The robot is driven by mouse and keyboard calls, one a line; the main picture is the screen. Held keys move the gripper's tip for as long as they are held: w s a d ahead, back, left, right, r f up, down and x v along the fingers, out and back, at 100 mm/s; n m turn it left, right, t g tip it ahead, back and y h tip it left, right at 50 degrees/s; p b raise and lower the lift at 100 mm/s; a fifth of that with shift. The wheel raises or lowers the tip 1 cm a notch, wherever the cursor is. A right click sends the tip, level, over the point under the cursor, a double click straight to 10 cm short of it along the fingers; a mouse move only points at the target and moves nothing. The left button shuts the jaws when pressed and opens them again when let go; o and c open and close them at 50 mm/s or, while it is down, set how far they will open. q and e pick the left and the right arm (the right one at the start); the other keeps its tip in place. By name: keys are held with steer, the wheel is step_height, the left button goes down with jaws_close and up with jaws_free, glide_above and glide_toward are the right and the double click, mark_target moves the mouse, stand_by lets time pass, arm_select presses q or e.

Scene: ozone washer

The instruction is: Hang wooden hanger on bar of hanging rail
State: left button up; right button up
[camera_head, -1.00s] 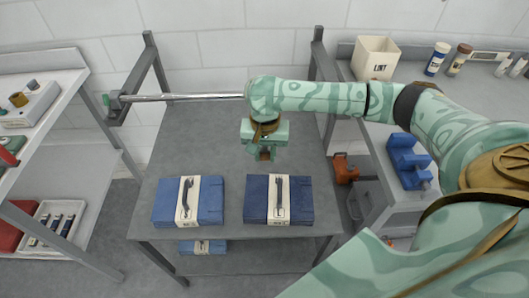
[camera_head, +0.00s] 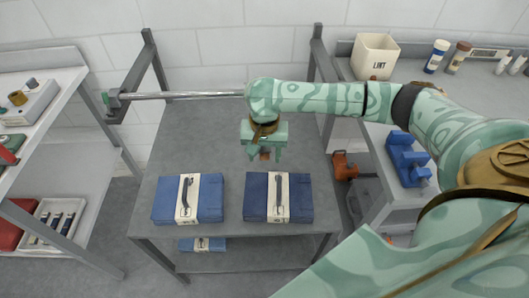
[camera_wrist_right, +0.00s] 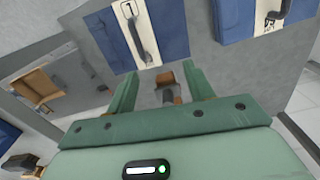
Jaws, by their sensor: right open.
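The hanging rail's bar (camera_head: 180,96) is a silvery rod above the grey table, running from the left bracket to behind my right arm. My right gripper (camera_head: 264,154) is open over the back middle of the table, lower than the bar in the picture. A small brown piece (camera_head: 264,156) shows between its fingers. The right wrist view also shows this brown piece (camera_wrist_right: 165,78), with a dark grey part, between the spread fingers (camera_wrist_right: 162,76). It may be part of the wooden hanger; its full shape is hidden. My left gripper is not in view.
Two blue cases (camera_head: 208,200) (camera_head: 299,200) with cream bands lie at the table's front. The bar's left bracket (camera_head: 118,102) stands at the left. A white LINT bin (camera_head: 374,57) and blue rack (camera_head: 407,160) are on the right counter. A shelf unit (camera_head: 85,165) stands left.

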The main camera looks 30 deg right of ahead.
step_height(320, 180, up, 16)
steer(key=p, duration=0.8)
steer(key=s+a+f+n+t+y, duration=0.2)
steer(key=s+a+f+n+t, duration=0.15)
steer(key=a+n, duration=0.35)
steer(key=s+a+f+n+t+y, duration=0.15)
steer(key=s+a+f+n, duration=0.3)
steer(key=a, duration=0.45)
steer(key=s+d+n+t+h, duration=0.1)
steer(key=s+d+n+h, duration=0.1)
steer(key=s+d+h, duration=0.5)
steer(key=s+d+n+h, duration=0.1)
steer(key=s+d, duration=0.4)
steer(key=d, duration=0.7)
steer(key=s+a+f+g+y+b, duration=0.1)
steer(key=a+f, duration=0.2)
steer(key=f, duration=1)
steer(key=s+a+f+g+y+b, duration=0.1)
steer(key=a+f+y, duration=0.1)
steer(key=f, duration=1)
steer(key=s+f+m+g+y+b, duration=0.1)
steer(key=s+f+m+g+b, duration=0.1)
steer(key=s+f, duration=1.8)
steer(key=shift+s+a+m+g+y, duration=0.2)
steer(key=shift+s+m+g+y, duration=0.15)
steer(key=shift+s+m+g, duration=0.3)
